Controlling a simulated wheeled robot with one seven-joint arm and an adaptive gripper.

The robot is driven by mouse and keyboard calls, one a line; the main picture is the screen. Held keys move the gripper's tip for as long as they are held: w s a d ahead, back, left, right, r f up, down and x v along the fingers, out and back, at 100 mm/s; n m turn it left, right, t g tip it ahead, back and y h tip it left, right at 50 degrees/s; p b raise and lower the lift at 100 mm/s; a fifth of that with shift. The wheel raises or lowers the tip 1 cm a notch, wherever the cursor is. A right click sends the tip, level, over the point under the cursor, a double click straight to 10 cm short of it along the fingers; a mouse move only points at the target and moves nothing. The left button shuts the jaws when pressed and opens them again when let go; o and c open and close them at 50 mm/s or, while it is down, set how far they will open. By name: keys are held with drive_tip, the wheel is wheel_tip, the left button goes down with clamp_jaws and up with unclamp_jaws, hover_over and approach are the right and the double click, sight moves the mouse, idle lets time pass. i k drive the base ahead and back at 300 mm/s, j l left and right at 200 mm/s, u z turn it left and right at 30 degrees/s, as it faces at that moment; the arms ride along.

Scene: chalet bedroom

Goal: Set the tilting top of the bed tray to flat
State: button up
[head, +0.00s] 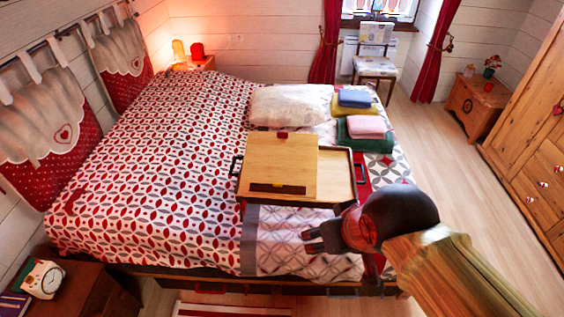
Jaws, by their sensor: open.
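The bed tray (338,178) lies on the bed, with a light wood base, dark rim and dark side handles. Its tilting top (282,158) is a light wood panel over the left and middle part. The panel's far edge stands above the tray's back rim, so it looks tilted up, with its near edge low. A dark strip (277,188) runs along the near edge and a small red piece (283,135) sits at the far edge. What holds the panel up underneath is hidden. My gripper (308,239) is open and empty, in front of the tray's near right side, apart from it.
A white pillow (288,104) lies behind the tray. Folded towels, green (366,141), pink (366,126) and blue (356,98), lie at the back right of the bed. A chair (374,55) and a chest (474,106) stand farther back. Floor right of the bed is clear.

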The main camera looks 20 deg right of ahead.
sight(286, 157)
drive_tip(key=i+l+u, duration=0.1)
drive_tip(key=i+u, duration=0.2)
drive_tip(key=i, duration=0.15)
drive_tip(key=i+l+u, duration=0.35)
drive_tip(key=i, duration=0.15)
drive_tip(key=j, duration=0.1)
